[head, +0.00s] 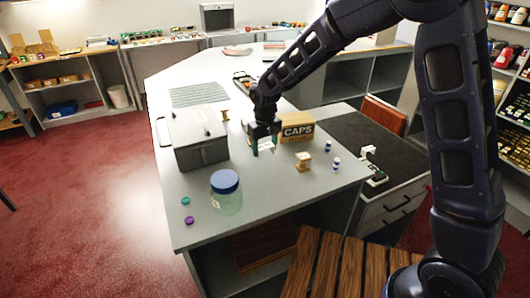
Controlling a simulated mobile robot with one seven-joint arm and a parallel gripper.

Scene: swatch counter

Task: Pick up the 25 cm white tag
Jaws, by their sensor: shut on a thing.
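My gripper (265,150) is over the middle of the grey counter (270,195), in front of the left end of the cardboard box marked CAPS. It points down and is shut on a small whitish piece, which looks like the white tag (267,145), between its fingers. The tag is small in this view and partly hidden by the fingers, so its size cannot be read. I cannot tell whether it is clear of the counter.
Left of my gripper stands a grey metal box (200,150). Nearer are a blue-lidded jar (226,195), a wooden block (303,162), small blue-and-white pieces (336,164) and two caps (187,202). The CAPS box (297,127) is close on the right.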

